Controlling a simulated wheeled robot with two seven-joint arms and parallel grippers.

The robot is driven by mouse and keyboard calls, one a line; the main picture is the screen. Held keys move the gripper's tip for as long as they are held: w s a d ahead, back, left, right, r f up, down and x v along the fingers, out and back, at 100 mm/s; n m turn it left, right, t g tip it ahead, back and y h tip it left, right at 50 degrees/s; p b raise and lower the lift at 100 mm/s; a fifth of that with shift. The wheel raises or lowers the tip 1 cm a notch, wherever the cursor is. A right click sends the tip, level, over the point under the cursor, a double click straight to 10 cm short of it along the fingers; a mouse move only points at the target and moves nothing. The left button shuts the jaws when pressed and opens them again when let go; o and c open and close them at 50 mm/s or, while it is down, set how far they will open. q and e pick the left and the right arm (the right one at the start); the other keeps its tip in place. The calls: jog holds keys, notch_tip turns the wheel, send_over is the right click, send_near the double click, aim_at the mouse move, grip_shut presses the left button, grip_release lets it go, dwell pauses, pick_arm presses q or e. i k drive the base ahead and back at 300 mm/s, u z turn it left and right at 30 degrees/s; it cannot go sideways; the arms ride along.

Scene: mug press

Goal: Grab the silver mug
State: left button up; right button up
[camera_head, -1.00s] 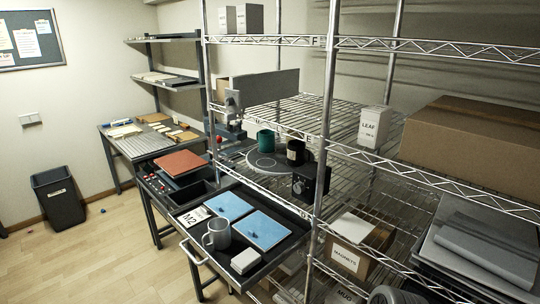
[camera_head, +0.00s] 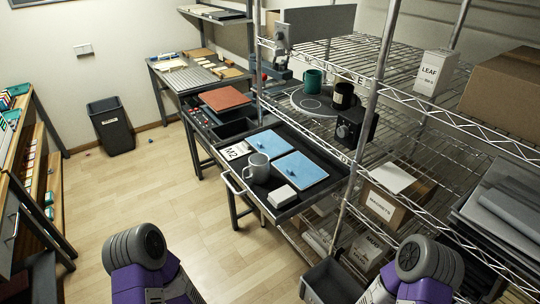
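The silver mug (camera_head: 257,167) stands upright on a dark pull-out tray (camera_head: 300,207) at the middle of the view. Its handle points to the left. Two blue panels (camera_head: 300,170) and a white block (camera_head: 282,196) lie on the tray beside it. My two arms show at the bottom left and bottom right, well short of the mug. Neither gripper is in view.
The tray has a front handle (camera_head: 232,184) jutting to the left. Wire shelving (camera_head: 389,137) with upright posts stands right of the tray. A grey bin (camera_head: 331,283) sits below. The floor (camera_head: 190,218) left of the tray is clear.

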aim_at(255, 170)
jog(key=u, duration=2.2)
jog(key=i, duration=1.7)
jog(key=z, duration=2.05)
